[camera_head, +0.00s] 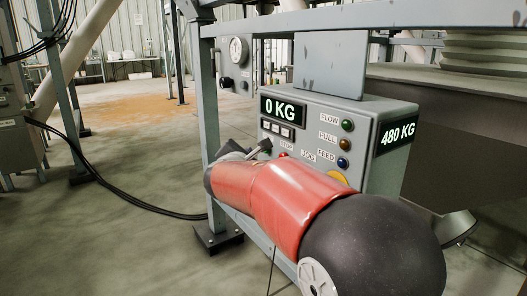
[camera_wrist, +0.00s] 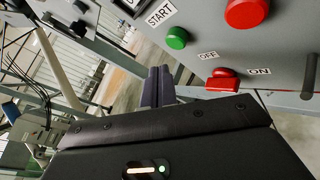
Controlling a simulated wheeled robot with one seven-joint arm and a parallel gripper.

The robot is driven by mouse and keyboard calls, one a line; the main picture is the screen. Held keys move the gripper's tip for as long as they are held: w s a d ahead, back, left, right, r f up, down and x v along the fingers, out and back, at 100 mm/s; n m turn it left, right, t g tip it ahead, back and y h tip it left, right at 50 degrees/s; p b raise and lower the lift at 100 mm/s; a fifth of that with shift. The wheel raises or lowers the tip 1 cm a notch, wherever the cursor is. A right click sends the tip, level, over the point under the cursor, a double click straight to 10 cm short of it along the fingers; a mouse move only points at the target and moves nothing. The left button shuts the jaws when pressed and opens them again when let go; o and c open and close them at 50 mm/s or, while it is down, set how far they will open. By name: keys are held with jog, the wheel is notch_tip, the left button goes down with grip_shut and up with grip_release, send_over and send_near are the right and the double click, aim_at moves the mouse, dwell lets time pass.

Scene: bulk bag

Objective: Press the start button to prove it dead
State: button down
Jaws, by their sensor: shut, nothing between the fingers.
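The green start button (camera_wrist: 177,38) sits on the grey control box panel in the wrist view, beside its START label (camera_wrist: 160,14). My gripper (camera_wrist: 157,74) is shut and empty, its dark fingers pointing away from the camera. In the picture the fingertips lie just below and left of the green button. A gap shows between them, and the button is uncovered. In the head view the control box (camera_head: 378,112) carries a "0 KG" display (camera_head: 283,110). My red arm covers the box's lower front there, and I cannot make out the start button.
A red mushroom button (camera_wrist: 246,12) and a red switch (camera_wrist: 222,80) between OFF and ON labels are close by on the panel. A gauge (camera_head: 238,50) hangs on the frame, left of the box. A steel post (camera_head: 208,110) stands beside my arm. Open floor lies left.

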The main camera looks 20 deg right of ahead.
jog(key=shift+w+d, duration=0.2)
jog(key=shift+d, duration=0.5)
jog(key=shift+d+b, duration=0.15)
jog(key=shift+b, duration=0.15)
dwell(1.3)
jog(key=shift+w+d, duration=0.15)
jog(key=shift+d, duration=0.1)
jog(key=shift+w+d+b, duration=0.15)
jog(key=shift+d+b, duration=0.2)
jog(key=shift+d, duration=0.15)
dwell(1.0)
jog(key=shift+a, duration=0.1)
jog(key=shift+s+a, duration=0.3)
jog(key=shift+a, duration=0.45)
jog(key=shift+a, duration=0.1)
jog(key=a, duration=0.1)
jog(key=s+a, duration=0.1)
jog(key=a, duration=0.2)
jog(key=shift+s+a, duration=0.3)
